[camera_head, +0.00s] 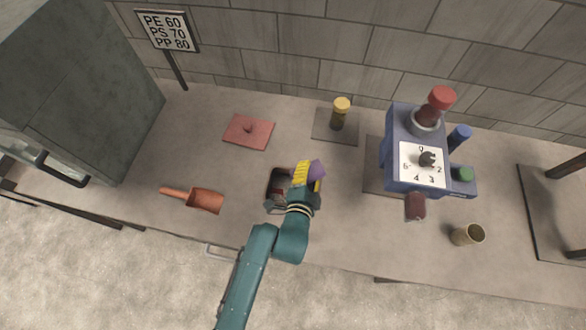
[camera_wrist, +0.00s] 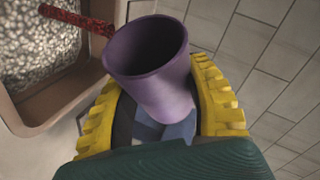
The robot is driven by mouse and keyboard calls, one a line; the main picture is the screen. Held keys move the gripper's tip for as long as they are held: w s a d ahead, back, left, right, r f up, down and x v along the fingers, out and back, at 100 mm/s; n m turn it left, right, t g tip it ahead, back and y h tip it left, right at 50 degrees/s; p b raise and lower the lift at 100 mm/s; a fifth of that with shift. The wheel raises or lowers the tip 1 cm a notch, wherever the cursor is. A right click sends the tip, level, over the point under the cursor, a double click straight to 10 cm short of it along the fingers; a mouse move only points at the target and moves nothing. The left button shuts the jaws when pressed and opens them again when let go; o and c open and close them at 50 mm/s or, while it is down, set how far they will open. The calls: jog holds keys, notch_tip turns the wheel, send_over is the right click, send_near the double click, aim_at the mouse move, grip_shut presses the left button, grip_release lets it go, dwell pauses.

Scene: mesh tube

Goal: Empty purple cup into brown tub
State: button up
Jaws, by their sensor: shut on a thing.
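My gripper (camera_head: 308,179) has its yellow fingers shut around the purple cup (camera_head: 316,169), above the bench and beside the brown tub (camera_head: 280,173). In the wrist view the purple cup (camera_wrist: 153,75) sits between both fingers. Its mouth faces the camera side and its inside looks dark; I see no contents in it. The brown tub (camera_wrist: 58,108) is at the upper left there, with pale grey grainy stuff inside. A red speckled streak (camera_wrist: 78,20) runs from near the cup's rim across the tub; I cannot tell whether it is falling grains or a solid piece.
A blue dial machine (camera_head: 400,175) stands to the right, with a tan cup (camera_head: 467,235) in front. A yellow-lidded jar (camera_head: 339,113) stands behind, a red mat (camera_head: 248,132) behind left. An orange scoop (camera_head: 205,200) lies left. A grey cabinet (camera_head: 75,80) stands far left.

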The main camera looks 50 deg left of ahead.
jog(key=shift+s+a+r+n+t+b, duration=0.15)
jog(key=shift+s+n+t+b, duration=0.15)
jog(key=shift+n+t+b, duration=0.15)
dwell(0.6)
jog(key=shift+s+n+b, duration=0.1)
jog(key=shift+n+b, duration=0.15)
jog(key=shift+b, duration=0.3)
